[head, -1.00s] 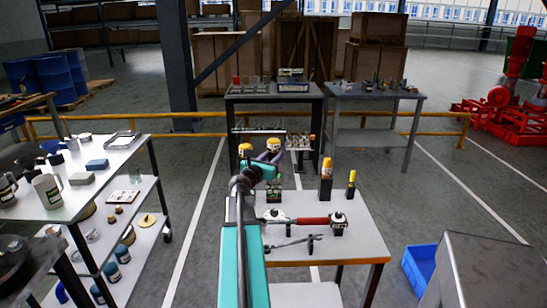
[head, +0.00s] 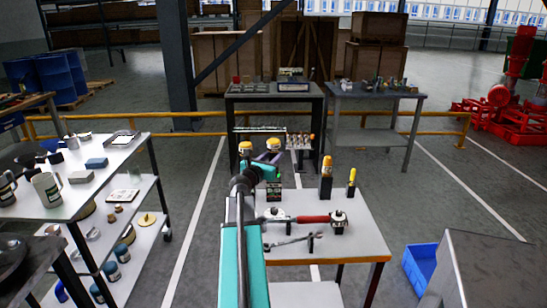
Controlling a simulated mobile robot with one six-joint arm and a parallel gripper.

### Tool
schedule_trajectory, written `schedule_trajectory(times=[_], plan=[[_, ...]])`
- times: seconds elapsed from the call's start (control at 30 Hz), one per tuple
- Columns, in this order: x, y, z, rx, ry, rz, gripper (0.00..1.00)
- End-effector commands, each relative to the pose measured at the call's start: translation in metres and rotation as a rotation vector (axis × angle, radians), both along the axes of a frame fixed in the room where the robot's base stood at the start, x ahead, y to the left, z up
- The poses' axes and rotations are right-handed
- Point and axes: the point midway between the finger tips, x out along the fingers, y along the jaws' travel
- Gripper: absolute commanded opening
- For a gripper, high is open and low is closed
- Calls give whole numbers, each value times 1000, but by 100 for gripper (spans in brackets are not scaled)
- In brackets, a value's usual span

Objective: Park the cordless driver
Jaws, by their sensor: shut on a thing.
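My gripper (head: 266,160) is at the end of my outstretched arm, over the far left part of the white bench (head: 355,242). It is small and partly hidden by my wrist. It is shut on a teal thing (head: 270,173), which looks like the cordless driver. A dark block with pale marks (head: 274,191) shows just below; I cannot tell whether it is part of the driver or a stand, or whether they touch.
A red-handled tool (head: 314,219) and a spanner (head: 290,240) lie on supports on the bench. An orange-topped item (head: 327,166) and a yellow one (head: 351,177) stand in dark holders at right. A loaded white cart (head: 90,190) is at left, a blue bin (head: 418,265) at right.

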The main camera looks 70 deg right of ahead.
Motion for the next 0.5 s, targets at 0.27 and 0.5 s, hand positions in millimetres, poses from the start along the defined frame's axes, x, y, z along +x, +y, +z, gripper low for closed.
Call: schedule_trajectory(times=[0.27, 0.5], plan=[[0, 0, -3, -2, 1, 0, 0], [0, 0, -6, -2, 1, 0, 0]])
